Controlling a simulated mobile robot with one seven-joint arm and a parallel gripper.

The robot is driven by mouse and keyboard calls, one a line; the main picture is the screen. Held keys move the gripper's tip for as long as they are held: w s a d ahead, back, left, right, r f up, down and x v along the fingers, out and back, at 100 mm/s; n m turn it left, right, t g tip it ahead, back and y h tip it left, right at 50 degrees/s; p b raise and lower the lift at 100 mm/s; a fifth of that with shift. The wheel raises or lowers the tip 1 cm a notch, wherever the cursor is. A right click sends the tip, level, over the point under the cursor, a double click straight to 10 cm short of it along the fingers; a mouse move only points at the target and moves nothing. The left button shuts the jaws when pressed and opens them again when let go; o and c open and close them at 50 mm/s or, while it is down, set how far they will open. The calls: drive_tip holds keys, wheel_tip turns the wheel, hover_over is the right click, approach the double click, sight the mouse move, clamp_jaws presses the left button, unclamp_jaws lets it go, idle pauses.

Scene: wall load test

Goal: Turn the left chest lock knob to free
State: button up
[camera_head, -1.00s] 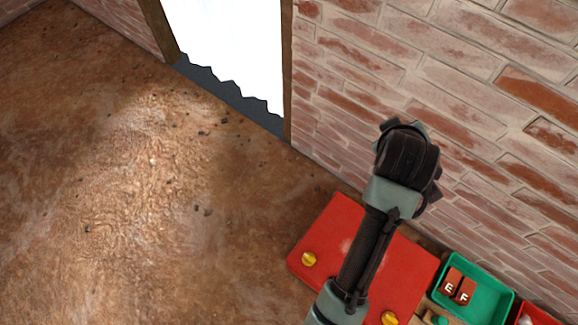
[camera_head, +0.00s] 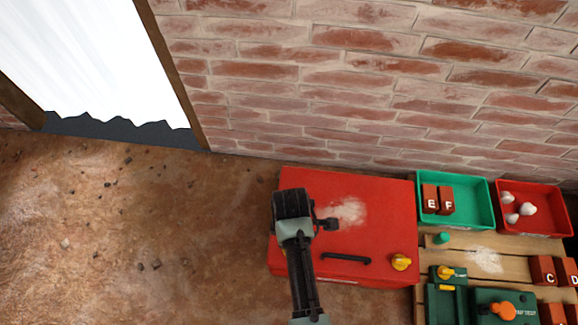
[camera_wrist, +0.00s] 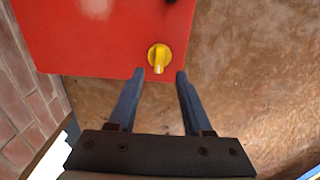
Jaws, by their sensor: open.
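The red chest (camera_head: 380,205) stands against the brick wall in the head view and fills the upper left of the wrist view (camera_wrist: 80,40). A yellow knob (camera_wrist: 159,58) sits near the chest's edge in the wrist view; it appears to be the left lock knob. In the head view my arm hides the left knob, while the right yellow knob (camera_head: 401,262) shows. My gripper (camera_wrist: 159,74) is open, its fingertips apart on either side of the knob's lower end in the picture. Whether they touch it, I cannot tell. The fingers are hidden in the head view.
A black handle (camera_head: 346,259) lies between the knobs on the chest. Right of it stand a green tray (camera_head: 480,222) with bricks E and F, a red tray (camera_head: 545,227) with pale lumps, and a slatted wooden surface (camera_head: 500,250).

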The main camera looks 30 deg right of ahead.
wheel_tip(320, 180, down, 6)
drive_tip(key=b, duration=0.3)
drive_tip(key=shift+f, duration=0.25)
clamp_jaws()
